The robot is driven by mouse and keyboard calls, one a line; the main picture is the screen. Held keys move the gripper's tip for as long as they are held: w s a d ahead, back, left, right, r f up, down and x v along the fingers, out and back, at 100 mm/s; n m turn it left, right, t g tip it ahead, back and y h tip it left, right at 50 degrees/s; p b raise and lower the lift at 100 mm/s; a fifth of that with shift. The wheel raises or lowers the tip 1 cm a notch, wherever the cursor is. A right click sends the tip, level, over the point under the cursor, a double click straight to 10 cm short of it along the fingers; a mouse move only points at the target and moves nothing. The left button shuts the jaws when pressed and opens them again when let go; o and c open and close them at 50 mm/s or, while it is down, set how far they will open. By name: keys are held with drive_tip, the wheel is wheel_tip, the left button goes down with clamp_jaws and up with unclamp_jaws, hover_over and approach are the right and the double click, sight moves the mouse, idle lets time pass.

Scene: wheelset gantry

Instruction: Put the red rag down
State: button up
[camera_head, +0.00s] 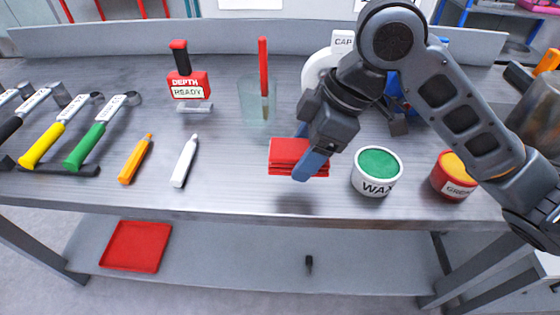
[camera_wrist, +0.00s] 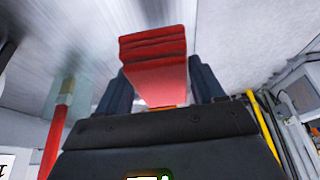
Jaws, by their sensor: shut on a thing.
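The red rag (camera_head: 288,152) is a folded, layered pad over the front middle of the metal bench. My gripper (camera_head: 304,158) is shut on it, with a blue-grey finger on its near side and the other finger mostly behind it. In the wrist view the red rag (camera_wrist: 156,68) sits between the two dark fingers of my gripper (camera_wrist: 160,92). A shadow shows on the bench front below the rag. I cannot tell exactly how high the rag is above the bench.
A green-topped wax tin (camera_head: 376,172) stands close right of the rag, and a grease tin (camera_head: 452,176) farther right. A clear beaker (camera_head: 256,104) with a red-handled brush stands behind left. A white marker (camera_head: 185,160) lies left. The bench (camera_head: 228,178) between marker and rag is clear.

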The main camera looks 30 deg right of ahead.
hover_over(274, 178)
drive_tip(key=d, duration=0.1)
drive_tip(key=f, duration=0.2)
drive_tip(key=shift+s+d+f, duration=0.15)
drive_tip(key=shift+s+f, duration=0.25)
wheel_tip(274, 178, down, 4)
drive_tip(key=shift+f+p, duration=0.1)
drive_tip(key=shift+p, duration=0.35)
